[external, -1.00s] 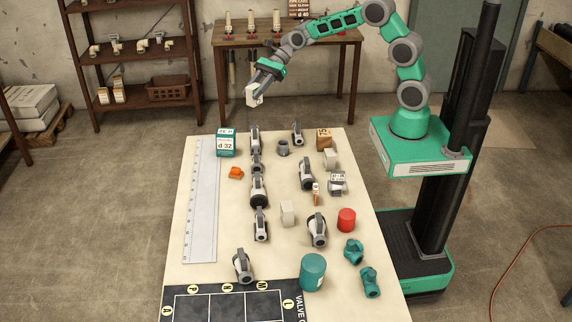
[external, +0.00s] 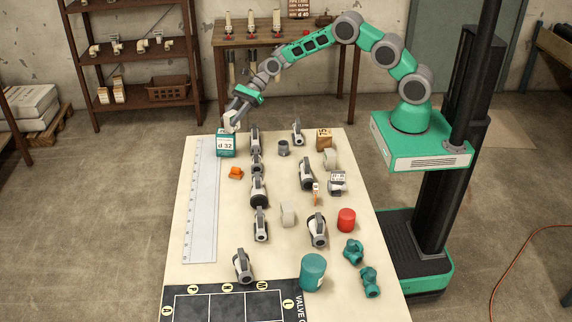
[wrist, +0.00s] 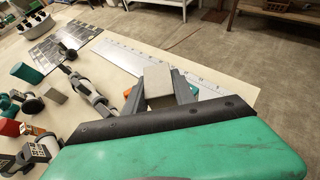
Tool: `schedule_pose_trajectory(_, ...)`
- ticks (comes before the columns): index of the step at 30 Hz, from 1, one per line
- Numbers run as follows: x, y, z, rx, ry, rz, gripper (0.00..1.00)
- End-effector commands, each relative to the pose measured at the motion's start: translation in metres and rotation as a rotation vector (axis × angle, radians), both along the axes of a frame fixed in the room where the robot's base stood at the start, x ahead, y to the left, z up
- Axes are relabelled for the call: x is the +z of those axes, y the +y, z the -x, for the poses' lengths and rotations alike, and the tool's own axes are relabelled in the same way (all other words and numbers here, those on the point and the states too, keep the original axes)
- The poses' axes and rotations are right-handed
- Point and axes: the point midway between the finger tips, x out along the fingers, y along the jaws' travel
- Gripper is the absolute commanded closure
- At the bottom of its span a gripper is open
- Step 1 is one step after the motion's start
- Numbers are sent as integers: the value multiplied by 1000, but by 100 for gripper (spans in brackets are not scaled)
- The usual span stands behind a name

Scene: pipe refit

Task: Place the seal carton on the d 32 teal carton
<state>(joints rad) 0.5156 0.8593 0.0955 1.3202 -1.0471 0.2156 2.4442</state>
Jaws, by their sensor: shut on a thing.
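The d 32 teal carton (external: 226,147) stands upright at the far left corner of the table. My gripper (external: 232,121) is directly above it, shut on a small pale carton, the seal carton (external: 229,127). In the external view the seal carton is at the teal carton's top; I cannot tell if they touch. In the wrist view the seal carton (wrist: 157,84) sits between the two grey fingers, its plain pale face showing.
A long ruler (external: 201,200) lies along the table's left side. Grey-and-black valves (external: 258,190) stand in a row close to the right. An orange piece (external: 236,173) lies in front of the teal carton. A brown carton (external: 324,138) stands at the far right.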

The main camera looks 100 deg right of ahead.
Motion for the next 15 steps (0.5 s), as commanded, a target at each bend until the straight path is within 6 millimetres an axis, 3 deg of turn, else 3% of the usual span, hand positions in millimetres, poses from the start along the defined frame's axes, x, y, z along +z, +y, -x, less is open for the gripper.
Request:
schedule_pose_trajectory(7,-8,0,0,0,1,-1,100)
schedule_pose_trajectory(8,-8,0,0,0,1,-1,67)
schedule_pose_trajectory(15,-8,0,0,0,1,-1,47)
